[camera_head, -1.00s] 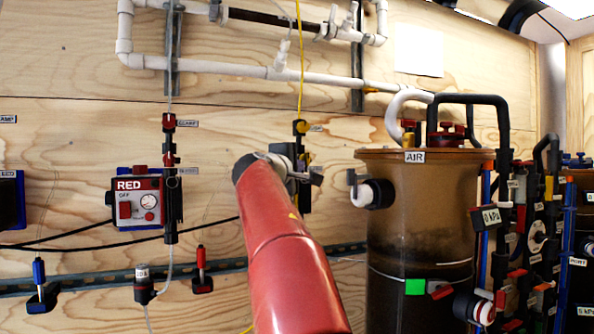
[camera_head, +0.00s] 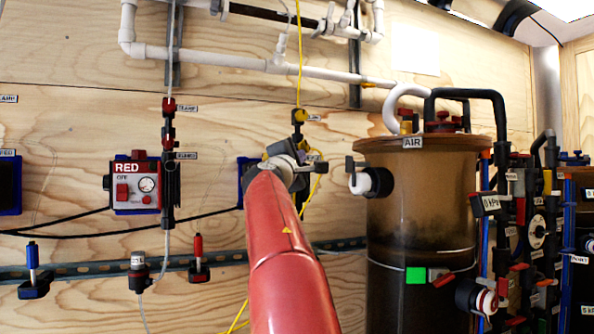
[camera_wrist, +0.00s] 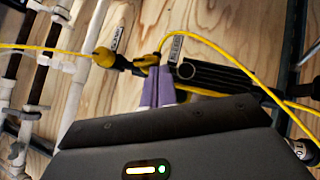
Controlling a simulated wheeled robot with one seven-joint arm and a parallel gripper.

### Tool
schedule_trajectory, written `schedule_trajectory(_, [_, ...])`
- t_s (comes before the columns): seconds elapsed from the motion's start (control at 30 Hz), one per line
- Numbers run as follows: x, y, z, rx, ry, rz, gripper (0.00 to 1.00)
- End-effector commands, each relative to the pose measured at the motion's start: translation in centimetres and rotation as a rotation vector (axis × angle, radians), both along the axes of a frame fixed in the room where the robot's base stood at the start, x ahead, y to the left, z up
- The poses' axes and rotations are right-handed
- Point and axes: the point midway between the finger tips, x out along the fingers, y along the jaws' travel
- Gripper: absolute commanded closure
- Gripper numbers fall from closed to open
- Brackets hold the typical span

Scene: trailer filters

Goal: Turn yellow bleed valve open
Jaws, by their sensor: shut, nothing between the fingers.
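The yellow valve line shows in the head view as a yellow clamp knob (camera_head: 299,116) on a black fitting, with a yellow tube above it. The bleed valve below it is mostly hidden behind my wrist. In the wrist view the yellow clamp knob (camera_wrist: 104,57) is at upper left, and the yellow and black bleed valve (camera_wrist: 147,61) lies beside the BLEED label, right at the fingertips. My gripper (camera_wrist: 158,76) has purple fingers, closed together and empty. They overlap the valve in the picture; I cannot tell whether they touch it. In the head view my gripper (camera_head: 297,164) is partly hidden.
A brown AIR canister (camera_head: 420,205) with a protruding black and white port (camera_head: 371,182) stands close to the right of my wrist. The RED control box (camera_head: 137,185) and red valve line are left. Yellow tubing (camera_wrist: 240,62) loops near my fingers.

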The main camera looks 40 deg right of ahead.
Motion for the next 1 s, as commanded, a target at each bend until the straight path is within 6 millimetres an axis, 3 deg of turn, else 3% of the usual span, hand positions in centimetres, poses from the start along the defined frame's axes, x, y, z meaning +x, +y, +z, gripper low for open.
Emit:
schedule_trajectory(0.03, [0.0, -0.2, -1.3, -0.044, 0.01, -0.002, 1.0])
schedule_trajectory(0.4, [-0.2, -0.9, -1.0, -0.296, 0.071, 0.001, 1.0])
schedule_trajectory(1.0, [-0.4, -1.8, -1.1, -0.37, 0.088, 0.0, 1.0])
